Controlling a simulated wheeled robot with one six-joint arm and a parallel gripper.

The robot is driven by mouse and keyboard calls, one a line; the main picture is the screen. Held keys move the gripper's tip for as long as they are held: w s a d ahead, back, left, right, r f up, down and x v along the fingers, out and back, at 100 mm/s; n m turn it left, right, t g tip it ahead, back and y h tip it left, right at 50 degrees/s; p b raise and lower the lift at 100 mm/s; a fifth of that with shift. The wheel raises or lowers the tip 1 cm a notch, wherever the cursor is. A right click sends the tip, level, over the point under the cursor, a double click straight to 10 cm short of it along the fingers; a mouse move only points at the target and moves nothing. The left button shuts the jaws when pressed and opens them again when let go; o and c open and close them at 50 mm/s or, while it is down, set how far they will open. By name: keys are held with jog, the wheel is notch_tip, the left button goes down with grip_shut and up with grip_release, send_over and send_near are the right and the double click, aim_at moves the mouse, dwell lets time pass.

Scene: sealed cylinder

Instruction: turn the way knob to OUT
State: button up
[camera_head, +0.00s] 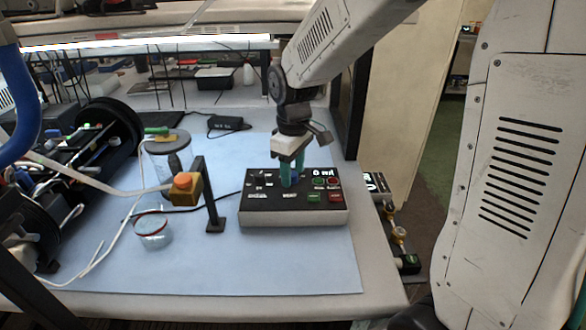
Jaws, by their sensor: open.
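A black-topped control box (262,204) with a pale front sits on the blue mat. Which label is OUT cannot be read.
Cables cross the mat (290,265). The mat in front of the box is clear.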

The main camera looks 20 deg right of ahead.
aim_at(294, 174)
notch_tip(294, 174, up, 8)
jog(key=shift+f, duration=0.1)
dwell(0.4)
jog(key=shift+s+m, duration=0.2)
jog(key=shift+m, duration=0.2)
jog(key=s+d+r+m, duration=0.1)
jog(key=s+m, duration=0.1)
jog(key=s, duration=0.6)
jog(key=s+d+m+t, duration=0.1)
jog(key=s+m, duration=0.1)
jog(key=s, duration=0.6)
jog(key=s+d+r+m, duration=0.1)
jog(key=s+m, duration=0.1)
jog(key=s, duration=0.6)
jog(key=shift+s+r+m, duration=0.25)
jog(key=shift+r+m, duration=0.05)
jog(key=shift+r, duration=0.05)
